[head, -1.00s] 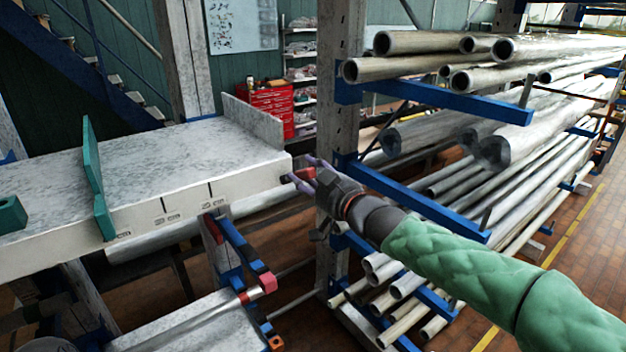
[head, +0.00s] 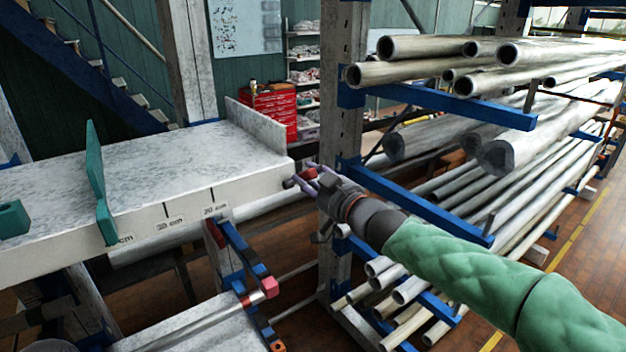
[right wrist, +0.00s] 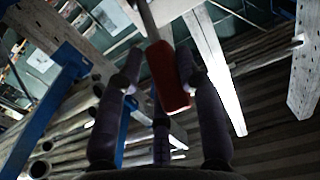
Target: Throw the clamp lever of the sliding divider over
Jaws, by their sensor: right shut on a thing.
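The teal sliding divider (head: 99,190) stands upright across the pale speckled bench top (head: 180,160), left of the 20 cm mark. A red-handled clamp lever (head: 290,183) shows at the bench's right front corner; its joint to the divider is not visible. In the right wrist view, the red handle (right wrist: 167,78) on a grey metal bar lies between my fingers. My right gripper (head: 306,178) is shut on this handle, just off the bench's right end, and its fingers partly hide it. My left gripper is not in view.
A steel rack post (head: 342,110) stands close behind my right gripper, with blue rack arms (head: 420,205) and many pipes on the right. A teal block (head: 12,219) sits on the bench at left. A blue support with red ends (head: 240,255) lies below the bench front.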

